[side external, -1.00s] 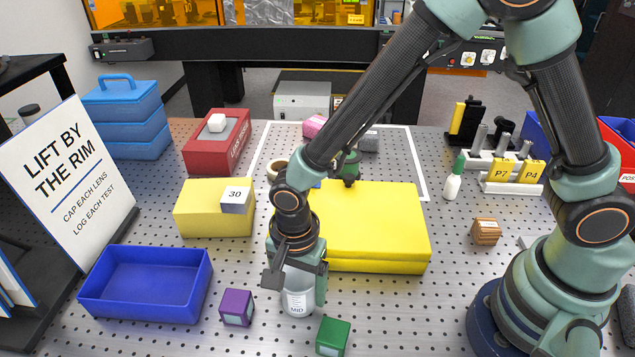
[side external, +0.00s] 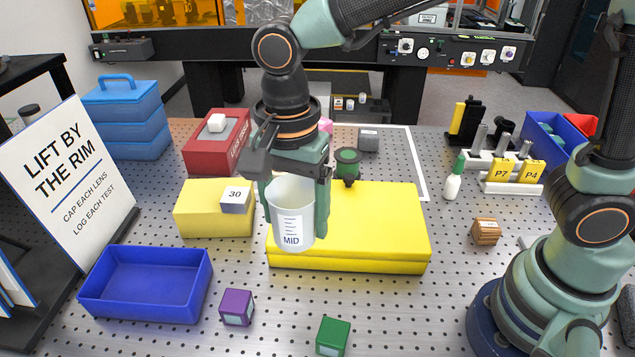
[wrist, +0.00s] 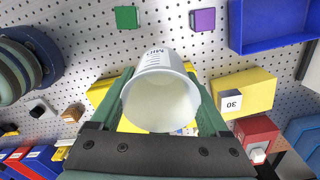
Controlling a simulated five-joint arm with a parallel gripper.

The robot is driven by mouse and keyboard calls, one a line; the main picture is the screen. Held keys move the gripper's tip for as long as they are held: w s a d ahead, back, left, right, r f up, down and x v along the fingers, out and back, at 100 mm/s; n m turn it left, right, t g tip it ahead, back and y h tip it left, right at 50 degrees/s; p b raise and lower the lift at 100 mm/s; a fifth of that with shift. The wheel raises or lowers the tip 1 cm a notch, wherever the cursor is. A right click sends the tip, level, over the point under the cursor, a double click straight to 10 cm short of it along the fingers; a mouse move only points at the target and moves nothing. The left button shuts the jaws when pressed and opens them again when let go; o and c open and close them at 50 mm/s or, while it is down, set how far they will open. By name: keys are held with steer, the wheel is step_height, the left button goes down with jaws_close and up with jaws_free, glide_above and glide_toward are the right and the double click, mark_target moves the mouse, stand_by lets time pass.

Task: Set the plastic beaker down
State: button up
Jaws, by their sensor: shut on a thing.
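The plastic beaker (side external: 291,212) is white and translucent, with graduation marks and the word MID. My gripper (side external: 296,205) is shut on it, one finger on each side, and holds it upright in the air. In the side view the beaker overlaps the left end of the yellow slab (side external: 380,225). In the wrist view the beaker (wrist: 160,98) sits between my gripper's fingers (wrist: 162,100), and its open mouth faces the camera and looks empty. The beaker partly hides the yellow slab there.
A purple cube (side external: 236,307) and a green cube (side external: 332,336) lie on the perforated table in front. A blue bin (side external: 147,284) and a yellow block (side external: 214,210) topped by a grey 30 block (side external: 236,200) stand left. A wooden block (side external: 485,232) lies right.

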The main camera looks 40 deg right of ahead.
step_height(320, 180, up, 2)
steer(key=shift+w+d+r, duration=0.15)
steer(key=shift+d+r, duration=0.05)
steer(key=shift+d, duration=0.05)
steer(key=w+d+n, duration=0.3)
steer(key=d, duration=0.6)
steer(key=w+d+n, duration=0.2)
steer(key=d+n, duration=0.1)
steer(key=d, duration=0.6)
steer(key=w+d+f+n, duration=0.1)
steer(key=w+d+n, duration=0.2)
steer(key=d, duration=0.6)
steer(key=shift+w+d+n, duration=0.25)
steer(key=shift+w+n, duration=0.05)
steer(key=shift+n, duration=0.1)
steer(key=w+d+r+m, duration=0.1)
steer(key=w+d+m, duration=0.2)
steer(key=d, duration=0.4)
steer(key=shift+w+d, duration=0.3)
steer(key=shift+w, duration=0.35)
steer(key=w+d+m, duration=0.1)
steer(key=d+m, duration=0.6)
steer(key=d, duration=1.1)
steer(key=f, duration=1.9)
steer(key=shift+w+a+f, duration=0.2)
steer(key=shift+f, duration=0.05)
